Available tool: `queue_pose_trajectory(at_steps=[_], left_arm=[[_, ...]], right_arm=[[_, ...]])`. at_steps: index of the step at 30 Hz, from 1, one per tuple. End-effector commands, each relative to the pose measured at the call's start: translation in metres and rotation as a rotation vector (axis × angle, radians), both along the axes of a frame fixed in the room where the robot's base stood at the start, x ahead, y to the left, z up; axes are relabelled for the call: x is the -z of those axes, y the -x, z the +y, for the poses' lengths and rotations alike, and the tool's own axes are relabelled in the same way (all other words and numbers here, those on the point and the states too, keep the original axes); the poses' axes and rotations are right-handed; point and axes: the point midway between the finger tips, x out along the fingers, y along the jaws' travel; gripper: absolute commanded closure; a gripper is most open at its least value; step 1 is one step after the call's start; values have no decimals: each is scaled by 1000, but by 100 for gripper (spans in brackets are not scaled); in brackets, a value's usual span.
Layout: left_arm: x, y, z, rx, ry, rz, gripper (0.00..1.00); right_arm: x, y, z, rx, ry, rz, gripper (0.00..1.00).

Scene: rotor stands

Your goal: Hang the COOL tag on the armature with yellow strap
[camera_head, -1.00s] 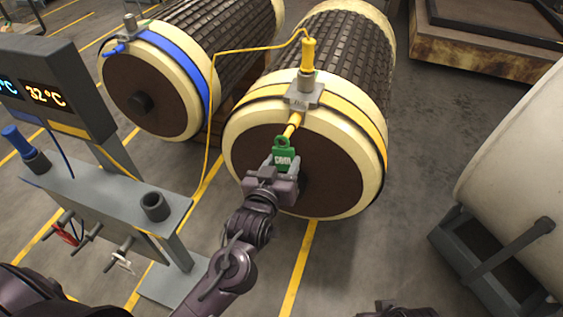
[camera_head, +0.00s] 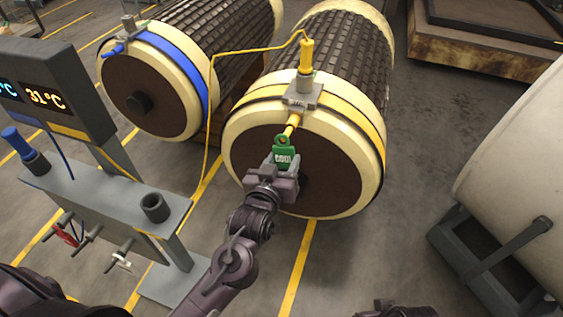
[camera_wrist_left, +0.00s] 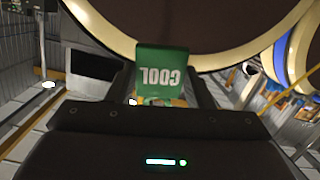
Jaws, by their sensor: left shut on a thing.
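The green COOL tag (camera_head: 283,155) is held in my left gripper (camera_head: 277,172), which is shut on its lower part. The tag is upright, in front of the dark end face of the armature with yellow strap (camera_head: 330,165). Its top hole overlaps the lower end of the yellow peg (camera_head: 293,124) in the head view; I cannot tell whether the peg passes through it. In the left wrist view the tag (camera_wrist_left: 162,70) appears upside down between the fingers. My right gripper is not clearly in view.
A yellow probe (camera_head: 307,55) with a cable stands in the grey block (camera_head: 303,93) on the yellow-strapped armature. An armature with blue strap (camera_head: 150,90) lies to the left. A grey stand (camera_head: 105,195) with a display (camera_head: 55,95) and hooks is at left. A pale drum (camera_head: 520,170) is at right.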

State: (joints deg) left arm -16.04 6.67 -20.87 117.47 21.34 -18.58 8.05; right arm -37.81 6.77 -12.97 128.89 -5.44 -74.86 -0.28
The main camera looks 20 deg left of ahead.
Motion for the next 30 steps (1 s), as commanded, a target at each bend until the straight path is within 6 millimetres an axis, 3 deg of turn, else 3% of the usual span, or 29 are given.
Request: queue_pose_trajectory(at_steps=[30], left_arm=[[2,-12,0,0,0,-1,77]], right_arm=[[-4,0,0,0,0,-1,49]])
